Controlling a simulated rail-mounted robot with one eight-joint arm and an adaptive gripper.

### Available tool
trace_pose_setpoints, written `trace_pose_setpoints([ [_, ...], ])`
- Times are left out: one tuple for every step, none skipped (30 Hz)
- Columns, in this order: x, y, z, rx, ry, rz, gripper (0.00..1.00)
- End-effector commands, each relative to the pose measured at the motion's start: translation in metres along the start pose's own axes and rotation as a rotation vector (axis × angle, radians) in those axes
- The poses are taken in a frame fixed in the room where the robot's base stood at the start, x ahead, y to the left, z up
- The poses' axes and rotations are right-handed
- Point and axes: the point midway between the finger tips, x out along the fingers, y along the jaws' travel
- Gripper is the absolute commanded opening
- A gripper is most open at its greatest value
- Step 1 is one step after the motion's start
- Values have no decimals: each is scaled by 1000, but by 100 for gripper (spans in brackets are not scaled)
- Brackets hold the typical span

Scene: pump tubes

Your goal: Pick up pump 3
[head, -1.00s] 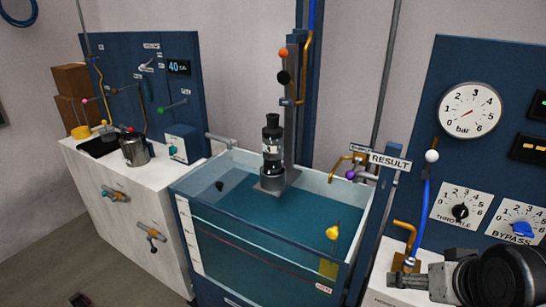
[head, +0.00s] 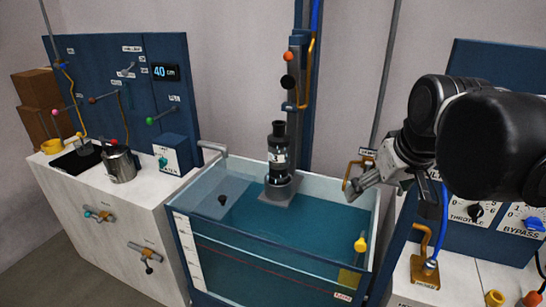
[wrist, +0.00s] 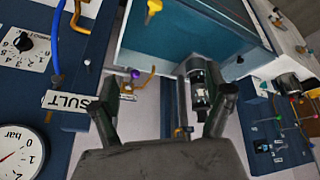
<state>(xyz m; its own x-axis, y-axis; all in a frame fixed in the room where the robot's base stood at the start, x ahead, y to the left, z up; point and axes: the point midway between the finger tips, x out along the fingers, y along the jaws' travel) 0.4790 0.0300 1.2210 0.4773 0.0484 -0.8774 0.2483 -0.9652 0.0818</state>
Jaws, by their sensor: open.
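Pump 3 (head: 278,160) is a dark upright cylinder with a white label that seems to read 3. It stands on a grey square base (head: 279,193) at the back of the water tank (head: 320,238). My gripper (head: 370,182) is open and empty, to the right of the pump and apart from it, near the tank's right back corner. In the wrist view the pump (wrist: 199,88) shows toward the right finger, and the open fingers (wrist: 163,98) are spread wide. My arm hides part of the right-hand panel in the head view.
A blue column (head: 308,90) with an orange pipe rises behind the pump. A small bent orange pipe (head: 352,176) is close to my gripper. A yellow float (head: 360,245) sits at the tank's front right. A metal jug (head: 120,163) stands on the left counter.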

Motion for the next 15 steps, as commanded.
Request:
trace_pose_setpoints([
  [-3, 1, -19, -26, -11, -8, 83],
  [-4, 1, -30, -43, -18, -13, 83],
  [-5, 1, -44, -66, -27, -21, 83],
  [-6, 0, -54, -85, -35, -27, 83],
  [-6, 0, -63, -102, -42, -33, 83],
  [-6, -1, -77, -127, -50, -41, 83],
  [-6, -1, -87, -144, -57, -47, 83],
  [-5, -1, -97, -162, -65, -53, 83],
  [-4, -2, -110, -186, -73, -61, 83],
  [-3, -3, -120, -204, -79, -67, 83],
  [-2, -3, -129, -222, -87, -73, 83],
  [0, -5, -142, -246, -95, -82, 83],
  [1, -6, -151, -265, -101, -88, 83],
  [3, -7, -160, -282, -108, -95, 83],
  [5, -8, -172, -307, -116, -104, 83],
])
